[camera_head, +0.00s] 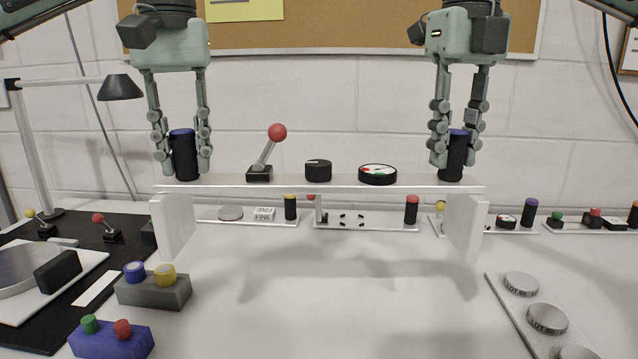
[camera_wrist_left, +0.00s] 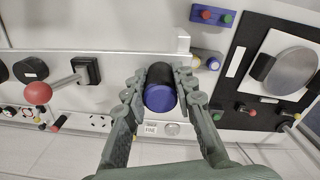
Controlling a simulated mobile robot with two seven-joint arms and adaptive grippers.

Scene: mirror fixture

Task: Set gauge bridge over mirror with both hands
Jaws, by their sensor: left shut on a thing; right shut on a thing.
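The white gauge bridge (camera_head: 318,187) is a long bar with a leg at each end. It hangs level above the white table, its shadow beneath it. My left gripper (camera_head: 183,150) is shut on the bridge's left black, blue-topped handle (camera_head: 184,165), also seen in the left wrist view (camera_wrist_left: 160,92). My right gripper (camera_head: 455,150) is shut on the matching right handle (camera_head: 453,165). A red-ball lever, a black knob and a dial stand on the bar. A round silver disc (camera_head: 18,268), seemingly the mirror, lies on a white plate at the left, partly cut off.
A grey block (camera_head: 153,292) with blue and yellow buttons and a blue block (camera_head: 110,342) stand at front left. A lamp (camera_head: 120,88) stands back left. A tray of silver discs (camera_head: 520,318) lies front right. Small panels line the back. The table's middle is clear.

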